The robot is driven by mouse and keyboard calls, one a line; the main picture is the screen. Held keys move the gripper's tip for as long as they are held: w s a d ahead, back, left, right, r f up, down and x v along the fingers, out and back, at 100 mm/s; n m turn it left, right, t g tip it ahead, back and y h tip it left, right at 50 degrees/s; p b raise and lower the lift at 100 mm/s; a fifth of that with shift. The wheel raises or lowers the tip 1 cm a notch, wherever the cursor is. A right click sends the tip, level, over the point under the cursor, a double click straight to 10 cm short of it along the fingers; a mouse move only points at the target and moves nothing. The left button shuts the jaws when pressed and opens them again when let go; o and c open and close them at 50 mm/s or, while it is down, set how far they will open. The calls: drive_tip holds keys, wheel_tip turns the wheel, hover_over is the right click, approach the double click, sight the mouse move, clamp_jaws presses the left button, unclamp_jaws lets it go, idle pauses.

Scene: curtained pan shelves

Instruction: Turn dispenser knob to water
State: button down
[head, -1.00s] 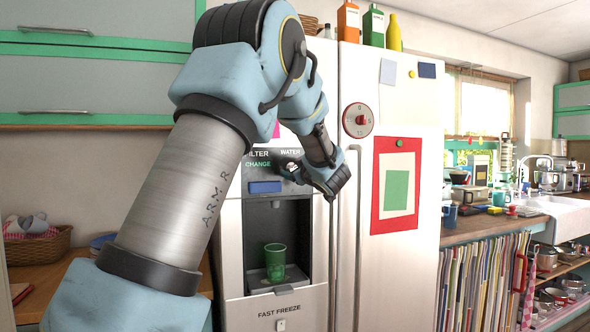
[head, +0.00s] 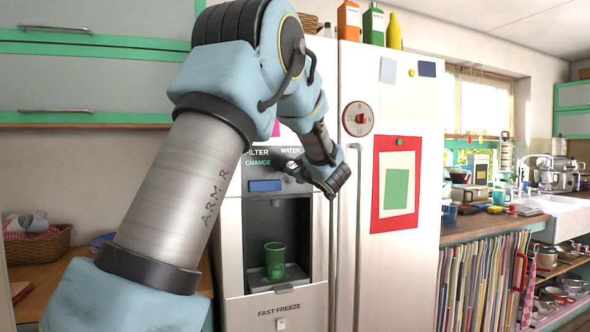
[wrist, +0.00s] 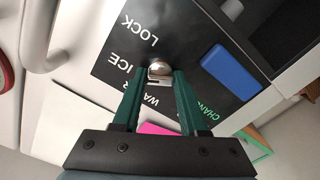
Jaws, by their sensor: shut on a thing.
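The dispenser knob (wrist: 159,71) is a small rounded silver knob on the black panel (wrist: 118,62) of the fridge dispenser. In the wrist view, LOCK and ICE labels are to its left, and the WATER label is partly covered by a finger. My gripper (wrist: 161,78) has its two green fingers on either side of the knob, shut on it. In the head view my gripper (head: 297,169) is at the panel, just below the WATER label (head: 290,151), and mostly hides the knob. I cannot tell which label the knob points to.
A green cup (head: 275,258) stands in the dispenser recess below a blue paddle (head: 265,185). Vertical door handles (head: 357,240) are right of the dispenser. A round dial (head: 358,119) and a red-framed picture (head: 396,186) are on the right door.

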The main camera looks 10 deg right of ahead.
drive_tip(key=shift+f, duration=0.15)
drive_tip(key=shift+n+b, duration=5.7)
drive_tip(key=shift+b, duration=0.65)
drive_tip(key=shift+c, duration=2.2)
unclamp_jaws()
drive_tip(key=shift+s, duration=0.1)
